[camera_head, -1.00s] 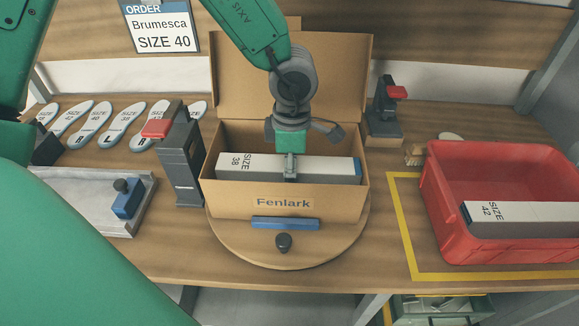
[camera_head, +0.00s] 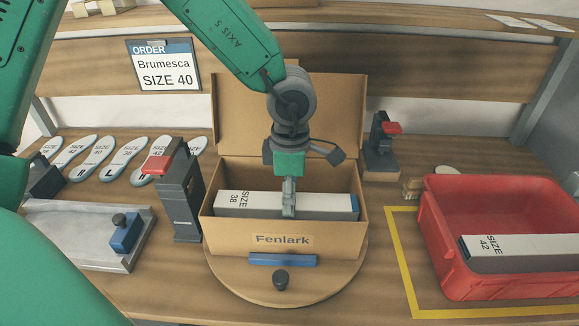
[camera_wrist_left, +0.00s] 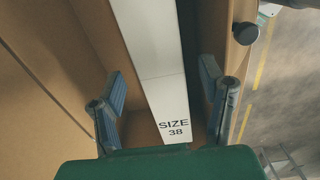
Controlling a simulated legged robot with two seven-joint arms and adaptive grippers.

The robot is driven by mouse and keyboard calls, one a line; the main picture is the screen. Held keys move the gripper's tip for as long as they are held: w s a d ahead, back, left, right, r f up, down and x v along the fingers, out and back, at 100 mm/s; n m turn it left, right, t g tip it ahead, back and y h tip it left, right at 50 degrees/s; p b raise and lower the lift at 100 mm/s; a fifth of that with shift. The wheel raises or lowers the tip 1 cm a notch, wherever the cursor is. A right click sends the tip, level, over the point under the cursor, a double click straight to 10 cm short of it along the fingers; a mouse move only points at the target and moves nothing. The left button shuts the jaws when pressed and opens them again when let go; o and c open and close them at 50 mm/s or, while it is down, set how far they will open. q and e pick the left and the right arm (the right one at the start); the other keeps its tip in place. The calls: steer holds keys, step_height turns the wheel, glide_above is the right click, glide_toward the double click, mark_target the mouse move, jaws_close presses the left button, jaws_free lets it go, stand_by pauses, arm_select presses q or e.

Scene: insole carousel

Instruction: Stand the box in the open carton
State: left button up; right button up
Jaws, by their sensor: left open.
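The long box (camera_head: 325,204) is white on top and grey on its front side, with "SIZE 38" at its left part and a blue right end. It lies lengthwise inside the open carton (camera_head: 225,235), which is marked "Fenlark". My left gripper (camera_head: 288,212) is over the middle of the box, pointing down. In the left wrist view, its open fingers (camera_wrist_left: 162,82) are apart on either side of the box (camera_wrist_left: 152,60), with gaps beside it. A dark gap shows between the box and one carton wall. My right gripper is not in view.
The carton is on a round turntable (camera_head: 335,285) with a dark knob (camera_head: 281,280). A red crate (camera_head: 435,235) at right holds a "SIZE 42" box (camera_head: 520,248). A dark post (camera_head: 182,205) stands close at left, a red-topped device (camera_head: 382,150) behind right. Insoles (camera_head: 97,158) lie at left.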

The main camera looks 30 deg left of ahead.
arm_select(q)
step_height(320, 180, up, 8)
steer(key=shift+a+r+p, duration=0.15)
steer(key=shift+r+p, duration=0.1)
steer(key=shift+p, duration=0.05)
stand_by(0.4)
